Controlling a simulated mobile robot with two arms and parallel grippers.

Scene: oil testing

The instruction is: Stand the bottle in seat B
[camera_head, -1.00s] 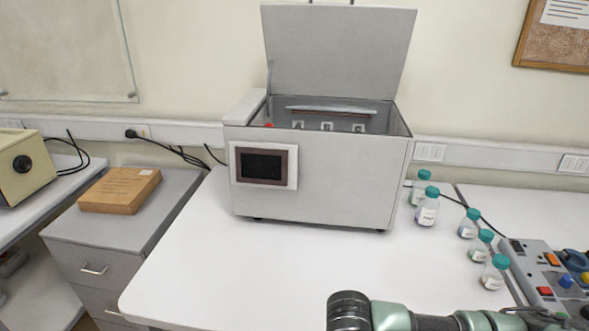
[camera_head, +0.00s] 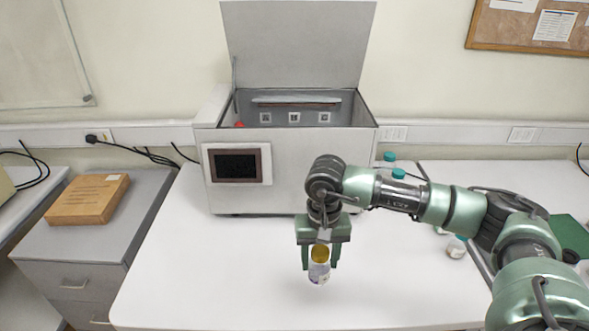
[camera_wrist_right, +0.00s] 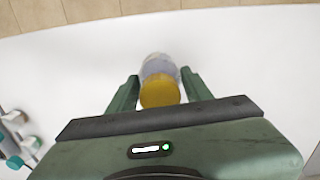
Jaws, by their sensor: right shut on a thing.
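My right gripper (camera_head: 320,262) is shut on a small clear bottle (camera_head: 319,272) with a yellow cap and a pale label. It holds the bottle, slightly tilted, in front of the grey machine. The bottle (camera_wrist_right: 160,75) also shows between the fingers of the right gripper (camera_wrist_right: 160,88) in the right wrist view, cap toward the camera. The grey machine (camera_head: 300,180) stands on the white table with its lid (camera_head: 298,45) raised. Inside its open top, several small white marked squares (camera_head: 294,118) show on the back wall. The seats, including seat B, are hidden by the front wall. My left gripper is not in view.
Bottles with teal caps (camera_head: 457,246) stand on the right of the white table (camera_head: 220,270), partly behind my right arm. A wooden box (camera_head: 88,199) lies on a grey drawer cabinet (camera_head: 75,262) at the left. The table's front left is clear.

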